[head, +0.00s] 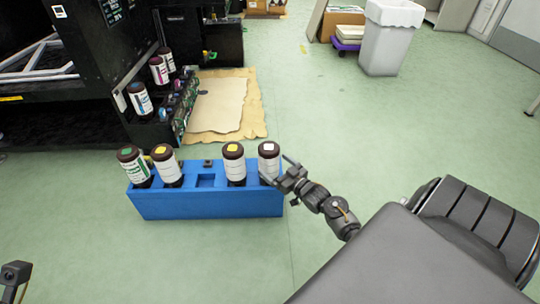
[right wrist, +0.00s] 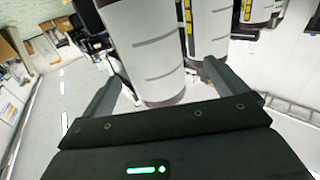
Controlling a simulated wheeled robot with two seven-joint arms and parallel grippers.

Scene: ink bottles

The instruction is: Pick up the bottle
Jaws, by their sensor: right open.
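Several dark-capped bottles with white labels stand in a blue rack (head: 205,204). The rightmost has a white-topped cap (head: 269,160). The others are a yellow-topped bottle (head: 233,165), another yellow-topped bottle (head: 167,166) and a green-topped bottle (head: 134,166). My right gripper (head: 279,170) is open at the right side of the white-topped bottle. In the right wrist view, a white-labelled bottle (right wrist: 147,50) stands between the open fingers, with no clear grip on it. Part of my left gripper (head: 15,274) shows at the bottom left corner; its jaws are unclear.
Behind the rack, a black machine (head: 60,60) holds more bottles (head: 139,100), beside cardboard (head: 222,105) on the floor. A white bin (head: 388,42) stands at the back right. The green floor right of the rack is clear.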

